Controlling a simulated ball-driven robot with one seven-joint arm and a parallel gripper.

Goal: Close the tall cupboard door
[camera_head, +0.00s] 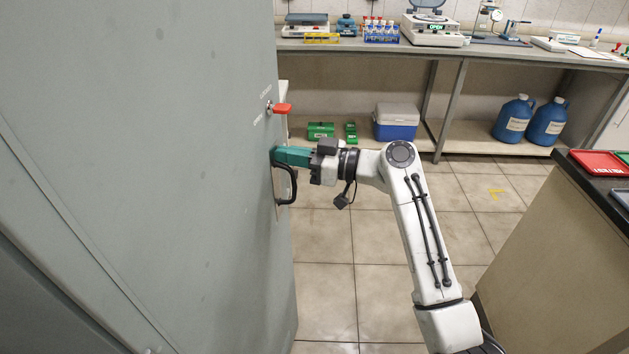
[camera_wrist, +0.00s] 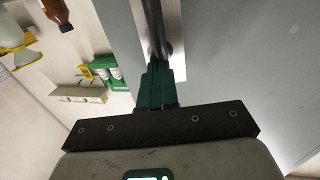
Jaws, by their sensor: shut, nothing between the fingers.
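The tall grey cupboard door (camera_head: 190,150) fills the left of the head view, and its grey face (camera_wrist: 240,60) also shows in the wrist view. A black loop handle (camera_head: 291,186) is near the door's right edge, on a metal plate (camera_wrist: 175,45). My gripper (camera_head: 275,156) has teal fingers, shut and empty, at the door's edge by the upper end of the handle. In the wrist view the fingertips (camera_wrist: 157,72) overlap the lower end of the dark handle bar (camera_wrist: 158,30). Whether they touch it I cannot tell.
A red latch knob (camera_head: 281,108) sits above the handle. A lab bench (camera_head: 470,50) runs along the back, with a blue cooler (camera_head: 396,122) on its lower shelf. A dark-topped counter (camera_head: 600,195) stands at right. Tiled floor (camera_head: 328,260) is clear between.

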